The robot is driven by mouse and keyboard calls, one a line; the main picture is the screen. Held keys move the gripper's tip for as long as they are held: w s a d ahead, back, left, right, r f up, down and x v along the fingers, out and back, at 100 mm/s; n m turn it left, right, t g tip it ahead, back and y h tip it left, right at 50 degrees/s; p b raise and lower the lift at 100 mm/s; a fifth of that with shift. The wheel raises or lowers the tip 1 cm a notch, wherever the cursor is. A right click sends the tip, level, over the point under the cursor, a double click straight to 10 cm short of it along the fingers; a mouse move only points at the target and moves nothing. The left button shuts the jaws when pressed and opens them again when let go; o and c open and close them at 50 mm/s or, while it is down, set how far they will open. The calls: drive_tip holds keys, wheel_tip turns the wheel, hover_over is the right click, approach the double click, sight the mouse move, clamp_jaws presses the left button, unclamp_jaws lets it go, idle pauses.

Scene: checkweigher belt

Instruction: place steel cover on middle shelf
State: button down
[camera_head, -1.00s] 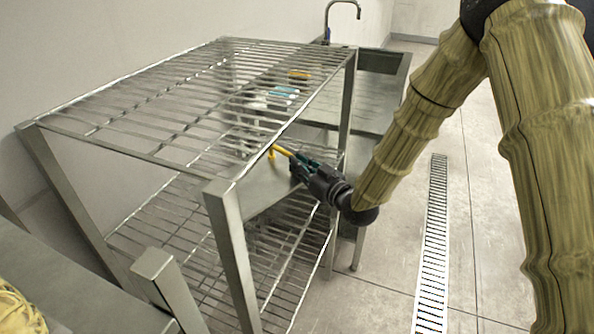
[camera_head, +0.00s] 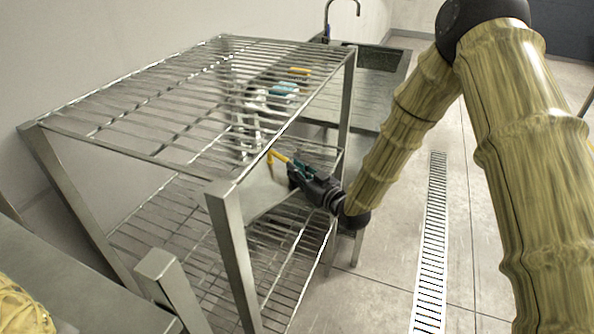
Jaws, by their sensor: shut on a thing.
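The steel cover (camera_head: 262,199) is a flat grey plate, seen inside the rack beneath its wire top. My gripper (camera_head: 282,166), dark with yellow and green parts, is shut on the cover's far right side, reaching in from the rack's right. The rack (camera_head: 228,240) has a steel frame and wire shelves. A wire shelf (camera_head: 150,232) shows below the top, under the level of the cover. The rack's top wires and front post partly hide the cover. I cannot tell whether it touches a shelf.
White, blue and yellow items (camera_head: 284,89) show through the top wires toward the back. A sink (camera_head: 380,60) with a tap stands behind the rack. A floor drain (camera_head: 432,240) runs along the right. A steel surface (camera_head: 60,285) is at lower left.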

drive_tip(key=c, duration=1.5)
unclamp_jaws()
drive_tip(key=shift+o, duration=0.2)
drive_tip(key=b+v, duration=0.2)
drive_tip(key=v, duration=1)
drive_tip(key=shift+s, duration=0.1)
